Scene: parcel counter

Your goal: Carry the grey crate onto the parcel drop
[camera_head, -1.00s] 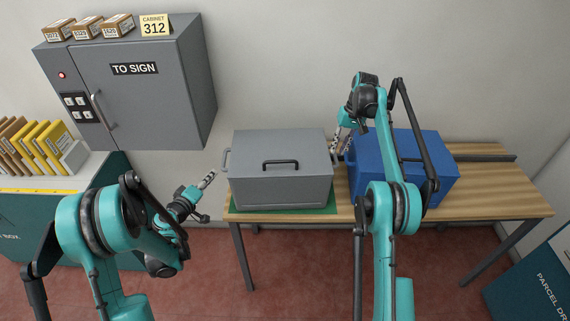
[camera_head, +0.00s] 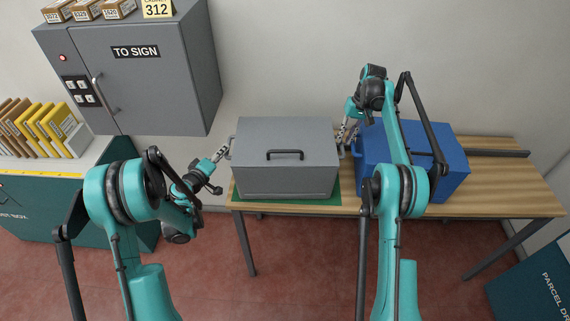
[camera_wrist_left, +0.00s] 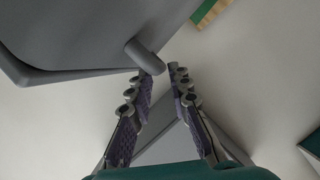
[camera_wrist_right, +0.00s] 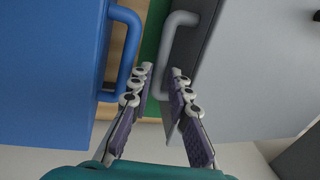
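The grey crate (camera_head: 286,170) stands closed on a green mat (camera_head: 330,200) on the wooden table. It has a dark lid handle and a grey handle at each side. My left gripper (camera_head: 222,153) is open at the crate's left handle; in the left wrist view that handle (camera_wrist_left: 146,57) is just ahead of the parted fingertips (camera_wrist_left: 162,75). My right gripper (camera_head: 346,132) is open at the right handle; in the right wrist view that handle (camera_wrist_right: 168,45) is at the parted fingertips (camera_wrist_right: 160,72). The parcel drop (camera_head: 535,290) is partly visible at the lower right.
A blue crate (camera_head: 440,175) stands close on the right of the grey crate, near my right arm. The wooden table (camera_head: 510,195) is bare at its right end. Red floor lies in front.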

